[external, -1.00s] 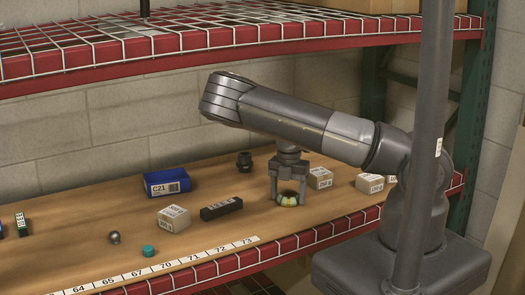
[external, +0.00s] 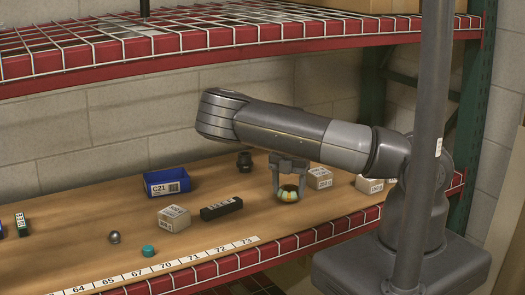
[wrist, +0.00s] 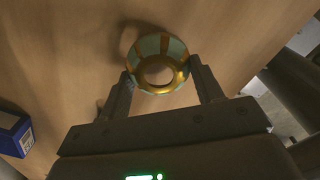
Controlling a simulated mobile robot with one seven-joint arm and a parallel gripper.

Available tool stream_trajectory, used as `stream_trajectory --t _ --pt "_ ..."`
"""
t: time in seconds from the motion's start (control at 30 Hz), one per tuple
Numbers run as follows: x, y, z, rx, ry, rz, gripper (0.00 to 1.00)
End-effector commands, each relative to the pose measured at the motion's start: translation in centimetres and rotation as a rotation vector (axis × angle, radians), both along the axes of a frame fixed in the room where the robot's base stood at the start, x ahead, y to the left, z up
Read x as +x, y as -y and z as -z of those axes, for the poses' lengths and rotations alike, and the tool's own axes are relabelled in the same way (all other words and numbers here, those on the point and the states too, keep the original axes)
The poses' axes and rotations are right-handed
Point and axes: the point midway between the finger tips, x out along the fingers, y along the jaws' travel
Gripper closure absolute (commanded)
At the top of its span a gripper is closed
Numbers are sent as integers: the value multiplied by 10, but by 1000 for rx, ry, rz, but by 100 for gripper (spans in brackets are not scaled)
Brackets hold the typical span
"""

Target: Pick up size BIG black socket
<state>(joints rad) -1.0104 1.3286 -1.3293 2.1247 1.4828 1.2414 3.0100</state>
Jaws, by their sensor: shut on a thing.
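My gripper (external: 288,192) is shut on a round gold-and-teal striped piece (wrist: 158,47). In the wrist view my two fingers (wrist: 162,82) press on its opposite sides. In the external view the striped piece seems slightly above the wooden shelf. A small dark piece (external: 244,161), which looks like a black socket, stands at the back of the shelf, left of my gripper and apart from it. Its size mark cannot be read.
A blue C21 box (external: 167,183), a long black block (external: 221,208) and pale cartons (external: 174,218) stand left of my gripper; another carton (external: 319,178) is close on its right. A red wire shelf (external: 200,45) hangs above.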

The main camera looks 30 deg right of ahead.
Motion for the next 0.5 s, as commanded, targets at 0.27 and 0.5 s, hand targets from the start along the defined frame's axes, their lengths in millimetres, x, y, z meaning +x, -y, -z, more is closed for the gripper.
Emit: stream_trajectory --t 0.27,0.5 --pt "0 0 -35 -6 2 -3 63" --pt "1 -1 -70 0 3 -2 63"
